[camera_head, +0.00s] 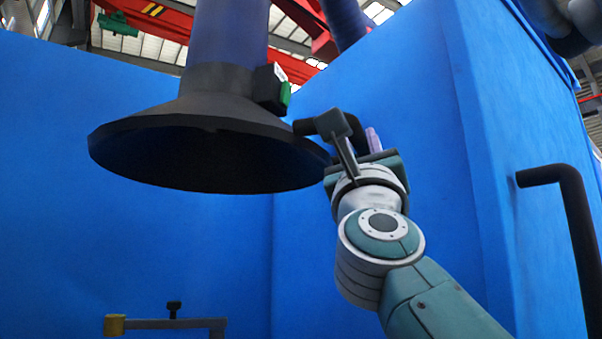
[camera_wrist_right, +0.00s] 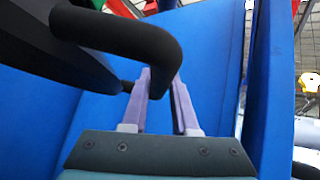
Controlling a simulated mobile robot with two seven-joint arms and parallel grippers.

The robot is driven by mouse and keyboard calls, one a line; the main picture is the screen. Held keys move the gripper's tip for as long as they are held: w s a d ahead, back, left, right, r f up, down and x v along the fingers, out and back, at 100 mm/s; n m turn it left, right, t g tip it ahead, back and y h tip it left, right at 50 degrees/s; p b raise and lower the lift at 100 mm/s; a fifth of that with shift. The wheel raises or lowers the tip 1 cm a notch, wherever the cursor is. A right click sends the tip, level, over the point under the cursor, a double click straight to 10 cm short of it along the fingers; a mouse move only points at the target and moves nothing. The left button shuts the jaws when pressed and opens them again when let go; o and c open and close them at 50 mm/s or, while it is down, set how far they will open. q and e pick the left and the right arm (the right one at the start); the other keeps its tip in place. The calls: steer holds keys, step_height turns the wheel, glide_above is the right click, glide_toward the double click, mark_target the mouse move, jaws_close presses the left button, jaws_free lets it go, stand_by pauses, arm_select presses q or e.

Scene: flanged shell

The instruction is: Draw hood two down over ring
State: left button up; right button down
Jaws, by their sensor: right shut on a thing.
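A wide black flared hood (camera_head: 215,110) hangs under a thick blue-grey duct at the upper left in the head view, its dark mouth facing down. A bent black handle (camera_head: 308,127) sticks out from its right side. My right gripper (camera_head: 368,140) is at that handle, to the right of the hood's rim. In the right wrist view, the purple fingers of my right gripper (camera_wrist_right: 162,85) are shut on the black handle (camera_wrist_right: 125,35), which curves across between them. I cannot make out a ring, nor which hood is number two. My left gripper is not in view.
Blue panels (camera_head: 400,70) stand behind and to the right. A black bent bar (camera_head: 560,175) juts out at the right. A low bracket (camera_head: 175,323) with a yellowish end stands at the bottom left. The space directly under the hood looks clear.

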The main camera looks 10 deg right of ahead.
steer(key=shift+w+f, duration=0.1)
steer(key=shift+f, duration=0.05)
steer(key=c, duration=0.7)
jaws_free()
steer(key=b+v, duration=0.2)
steer(key=v, duration=0.8)
steer(key=shift+r, duration=0.2)
